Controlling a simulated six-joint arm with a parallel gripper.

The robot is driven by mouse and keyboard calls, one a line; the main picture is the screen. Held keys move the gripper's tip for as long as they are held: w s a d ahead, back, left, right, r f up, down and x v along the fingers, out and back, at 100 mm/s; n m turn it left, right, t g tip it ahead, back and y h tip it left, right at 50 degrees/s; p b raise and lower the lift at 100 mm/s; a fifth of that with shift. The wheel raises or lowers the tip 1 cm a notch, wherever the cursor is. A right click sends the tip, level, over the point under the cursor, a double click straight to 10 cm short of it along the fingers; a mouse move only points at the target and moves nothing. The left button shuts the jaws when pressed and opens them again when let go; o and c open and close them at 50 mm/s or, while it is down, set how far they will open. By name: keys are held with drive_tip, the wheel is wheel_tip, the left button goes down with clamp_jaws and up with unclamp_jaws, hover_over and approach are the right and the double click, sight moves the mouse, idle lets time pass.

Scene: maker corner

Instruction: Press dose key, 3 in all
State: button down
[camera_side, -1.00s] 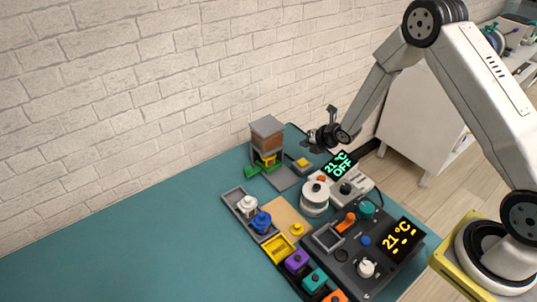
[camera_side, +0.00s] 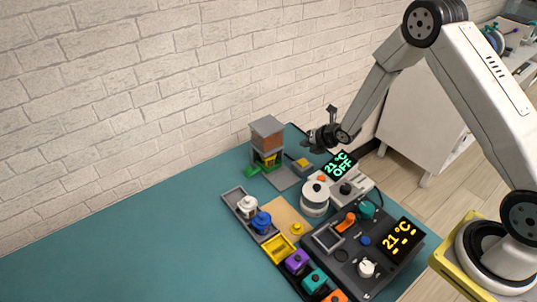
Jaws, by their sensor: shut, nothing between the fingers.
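A yellow key (camera_side: 303,163), which looks like the dose key, sits on the grey base at the right of a small dispenser (camera_side: 267,134). The dispenser has a grey top, a brown-filled hopper and a green tray (camera_side: 252,171) at its foot. No label on the key can be read. My gripper (camera_side: 311,148) is shut and empty, just above and slightly right of the key. A gap shows between the fingertips and the key, so they appear apart. Whether the key is pressed down cannot be told.
A hot plate with a green "21 °C OFF" display (camera_side: 341,165) and a white round pot (camera_side: 315,198) stand close in front. A dark control panel (camera_side: 345,260) with a yellow display is nearer. The teal table (camera_side: 130,240) is clear at left.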

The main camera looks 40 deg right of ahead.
sight(300, 160)
idle(0.8)
wheel_tip(300, 160, up, 4)
drive_tip(key=shift+f, duration=0.1)
idle(0.4)
drive_tip(key=shift+f, duration=0.1)
drive_tip(key=shift+f, duration=4.25)
drive_tip(key=shift+f, duration=0.95)
idle(0.4)
drive_tip(key=shift+r, duration=0.9)
